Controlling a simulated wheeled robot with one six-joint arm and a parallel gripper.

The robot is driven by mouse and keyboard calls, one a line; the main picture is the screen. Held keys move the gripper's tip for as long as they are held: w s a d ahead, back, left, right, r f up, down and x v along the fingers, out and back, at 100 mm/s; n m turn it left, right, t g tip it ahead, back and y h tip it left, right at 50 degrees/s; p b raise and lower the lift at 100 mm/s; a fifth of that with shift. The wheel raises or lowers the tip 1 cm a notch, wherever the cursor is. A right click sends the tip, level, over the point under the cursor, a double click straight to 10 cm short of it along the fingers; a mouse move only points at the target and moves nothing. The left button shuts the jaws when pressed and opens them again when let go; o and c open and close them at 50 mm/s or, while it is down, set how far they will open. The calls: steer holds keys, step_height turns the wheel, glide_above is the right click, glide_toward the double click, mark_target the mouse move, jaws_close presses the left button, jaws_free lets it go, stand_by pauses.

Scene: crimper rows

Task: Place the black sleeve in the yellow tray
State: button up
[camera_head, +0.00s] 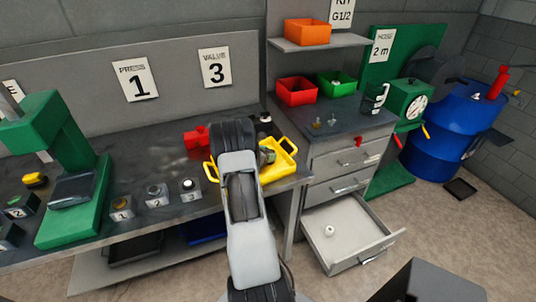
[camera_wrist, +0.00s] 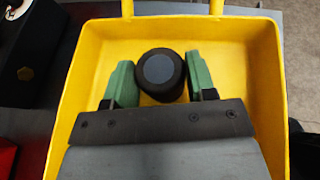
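The black sleeve (camera_wrist: 161,72) is a short dark cylinder with a grey-blue round face, seen in the wrist view. My gripper (camera_wrist: 162,80) has green fingers, one against each side of the sleeve, and looks shut on it. The yellow tray (camera_wrist: 267,60) surrounds the sleeve and fingers in that view; whether the sleeve touches its floor I cannot tell. In the head view the tray (camera_head: 290,169) stands at the workbench's right end, partly behind my arm. A green finger (camera_head: 268,155) shows over it; the sleeve is hidden there.
A red object (camera_head: 196,138) lies left of the tray, and a dark block (camera_head: 266,128) is behind it. Several small numbered blocks (camera_head: 157,195) and a green press (camera_head: 75,185) stand further left. An open drawer (camera_head: 345,235) juts out below right.

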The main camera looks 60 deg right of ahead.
steer(key=o, duration=0.4)
steer(key=shift+r, duration=0.15)
steer(key=shift+a+r, duration=0.1)
steer(key=w+a+r+m+t+y+b, duration=0.1)
steer(key=a+r+m+y, duration=0.15)
steer(key=a+r, duration=0.7)
steer(key=w+a+r+m+t+y+b, duration=0.15)
steer(key=a+m, duration=0.25)
steer(key=a, duration=1.3)
steer(key=s+a+r+m+t+y, duration=0.1)
steer(key=s+a+m+t+y, duration=0.1)
steer(key=a, duration=0.5)
steer(key=s+a+r+m+t+y, duration=0.2)
steer(key=s+a+m+y, duration=0.1)
steer(key=a, duration=0.5)
steer(key=s+a+r+m+t+y, duration=0.1)
steer(key=s+a+m+t+y, duration=0.1)
steer(key=a, duration=0.6)
steer(key=shift+s+r+m+y, duration=0.25)
steer(key=shift+s+m+y, duration=0.15)
steer(key=shift+y, duration=0.4)
